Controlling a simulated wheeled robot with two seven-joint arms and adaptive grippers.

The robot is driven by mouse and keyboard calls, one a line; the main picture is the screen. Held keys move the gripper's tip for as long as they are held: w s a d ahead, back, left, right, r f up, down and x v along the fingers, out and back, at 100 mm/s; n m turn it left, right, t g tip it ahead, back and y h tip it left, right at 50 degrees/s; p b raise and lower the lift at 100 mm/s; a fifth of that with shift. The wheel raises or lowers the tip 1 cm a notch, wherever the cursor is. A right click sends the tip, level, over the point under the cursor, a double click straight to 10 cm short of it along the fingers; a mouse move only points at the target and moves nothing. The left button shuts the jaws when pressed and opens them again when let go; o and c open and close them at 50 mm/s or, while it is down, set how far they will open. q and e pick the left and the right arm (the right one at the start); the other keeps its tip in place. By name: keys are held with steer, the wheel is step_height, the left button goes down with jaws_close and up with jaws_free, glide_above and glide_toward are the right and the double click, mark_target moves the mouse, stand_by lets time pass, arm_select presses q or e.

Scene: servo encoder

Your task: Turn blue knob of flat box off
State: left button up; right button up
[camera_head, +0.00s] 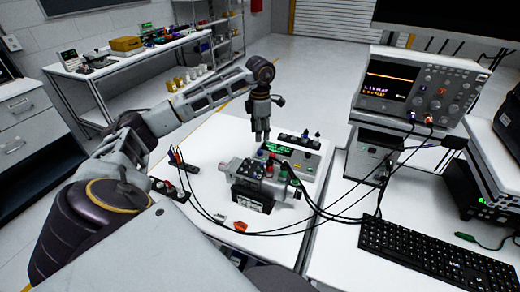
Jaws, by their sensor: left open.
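A flat grey box (303,161) with a small green display lies on the white table, just right of my left gripper. A servo-like unit (262,182) in front hides part of the box. My right gripper is not in view.
A black keyboard (440,258) lies at the lower right. A small dark strip (168,188) and an orange piece (240,227) lie nearby. A far bench (120,65) holds other devices.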

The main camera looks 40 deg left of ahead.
mark_target(260, 151)
arm_select(q)
step_height(260, 151, down, 7)
steer(key=shift+f, duration=1.05)
jaws_close()
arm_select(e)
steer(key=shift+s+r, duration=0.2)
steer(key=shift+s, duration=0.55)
